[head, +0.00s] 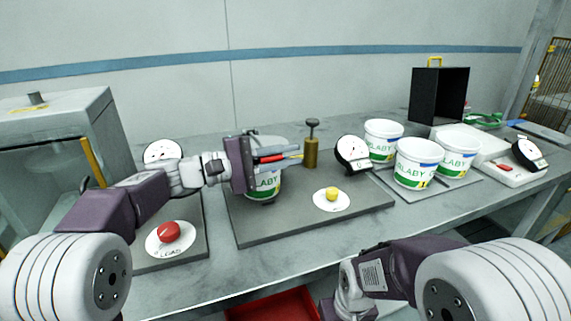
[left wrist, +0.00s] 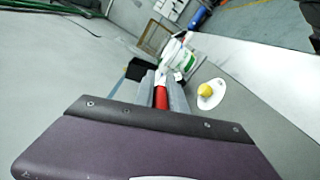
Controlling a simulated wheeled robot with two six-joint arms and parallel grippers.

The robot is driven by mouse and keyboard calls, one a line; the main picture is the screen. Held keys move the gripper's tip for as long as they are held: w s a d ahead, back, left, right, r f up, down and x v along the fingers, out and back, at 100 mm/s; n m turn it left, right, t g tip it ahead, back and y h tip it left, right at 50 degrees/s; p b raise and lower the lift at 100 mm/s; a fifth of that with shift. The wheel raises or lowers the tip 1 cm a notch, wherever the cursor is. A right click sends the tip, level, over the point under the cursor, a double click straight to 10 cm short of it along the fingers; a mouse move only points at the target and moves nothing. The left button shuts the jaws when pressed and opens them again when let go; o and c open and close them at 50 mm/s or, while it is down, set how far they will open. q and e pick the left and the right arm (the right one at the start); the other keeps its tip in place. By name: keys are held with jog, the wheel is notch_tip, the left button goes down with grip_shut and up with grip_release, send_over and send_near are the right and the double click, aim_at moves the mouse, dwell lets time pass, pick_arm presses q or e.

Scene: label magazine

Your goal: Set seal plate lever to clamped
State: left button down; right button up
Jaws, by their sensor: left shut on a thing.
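The seal plate lever shows as a red handle (head: 269,158) in the head view, beside a white tub (head: 265,185) on a dark grey plate (head: 290,229). My left gripper (head: 280,155) comes from the left and is shut on this handle. In the left wrist view the red handle (left wrist: 161,97) lies between the two grey fingers (left wrist: 163,92). The lever's pivot and any position marks are hidden. My right arm comes in at the lower right; its fingers are out of the picture.
A yellow button (head: 332,194) and a brass post (head: 311,152) stand right of the tub. Several white tubs (head: 416,163) stand farther right. A red button (head: 169,232) is at left. The plate's front is clear.

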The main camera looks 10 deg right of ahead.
pick_arm(q)
jog(key=shift+s+f+m+b, duration=0.1)
jog(key=shift+f+m+b, duration=0.3)
jog(key=shift+f+b, duration=0.25)
pick_arm(e)
jog(key=shift+f, duration=1.1)
pick_arm(q)
jog(key=c, duration=1.4)
grip_release()
jog(key=shift+o, duration=0.2)
jog(key=s+a, duration=0.1)
jog(key=a, duration=0.7)
jog(key=shift+s+a+p, duration=0.35)
jog(key=shift+a, duration=0.05)
pick_arm(e)
jog(key=shift+r, duration=0.35)
